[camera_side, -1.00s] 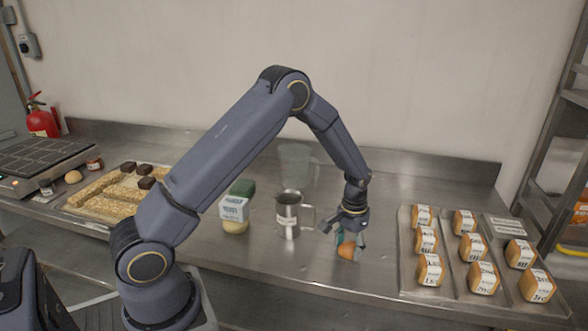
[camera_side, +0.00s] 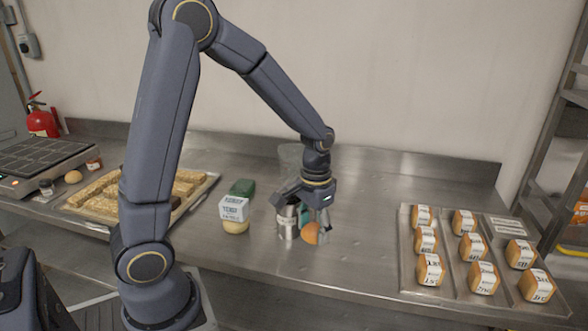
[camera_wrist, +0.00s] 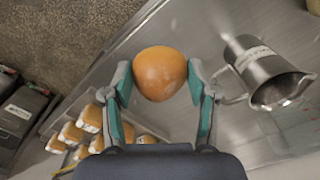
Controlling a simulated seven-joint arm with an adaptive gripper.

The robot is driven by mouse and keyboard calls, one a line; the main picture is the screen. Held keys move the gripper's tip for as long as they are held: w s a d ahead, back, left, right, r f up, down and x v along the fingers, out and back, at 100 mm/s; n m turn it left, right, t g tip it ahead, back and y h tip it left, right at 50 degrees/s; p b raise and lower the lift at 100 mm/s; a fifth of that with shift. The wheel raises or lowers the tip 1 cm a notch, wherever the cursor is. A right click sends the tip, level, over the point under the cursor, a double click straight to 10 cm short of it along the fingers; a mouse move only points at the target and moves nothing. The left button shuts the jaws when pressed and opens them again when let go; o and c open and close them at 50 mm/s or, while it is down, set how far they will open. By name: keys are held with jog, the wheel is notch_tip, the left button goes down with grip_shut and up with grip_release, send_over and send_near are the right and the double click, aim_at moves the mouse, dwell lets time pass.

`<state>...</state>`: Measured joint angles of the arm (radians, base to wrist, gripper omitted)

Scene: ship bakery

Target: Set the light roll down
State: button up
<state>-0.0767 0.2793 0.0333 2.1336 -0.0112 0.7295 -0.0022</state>
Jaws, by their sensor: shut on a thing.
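A round golden-brown roll (camera_side: 310,233) is between the fingers of my gripper (camera_side: 311,222), which is shut on it. In the wrist view the roll (camera_wrist: 160,73) sits between the two teal-padded fingertips of the gripper (camera_wrist: 159,80), one on each side. In the side view the roll is just right of the metal jug. I cannot tell for sure whether its underside touches the steel bench (camera_side: 365,262). Another small tan roll (camera_side: 73,177) lies at the far left, by the dark-plated appliance.
The metal jug (camera_side: 286,226) stands close to my gripper, partly hidden by it. A tray (camera_side: 406,262) of labelled loaves is at right. Bare bench lies between jug and tray.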

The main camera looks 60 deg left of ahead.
jog(key=shift+s+r, duration=0.25)
jog(key=shift+s, duration=0.35)
jog(key=shift+s+d+r, duration=0.1)
jog(key=shift+r, duration=0.3)
jog(key=w+a+r, duration=0.2)
jog(key=w+r, duration=0.2)
jog(key=w, duration=0.6)
jog(key=n, duration=0.2)
send_over(347, 217)
notch_tip(347, 217, down, 13)
jog(key=shift+r, duration=0.15)
jog(key=shift+f, duration=2.3)
jog(key=shift+f, duration=0.15)
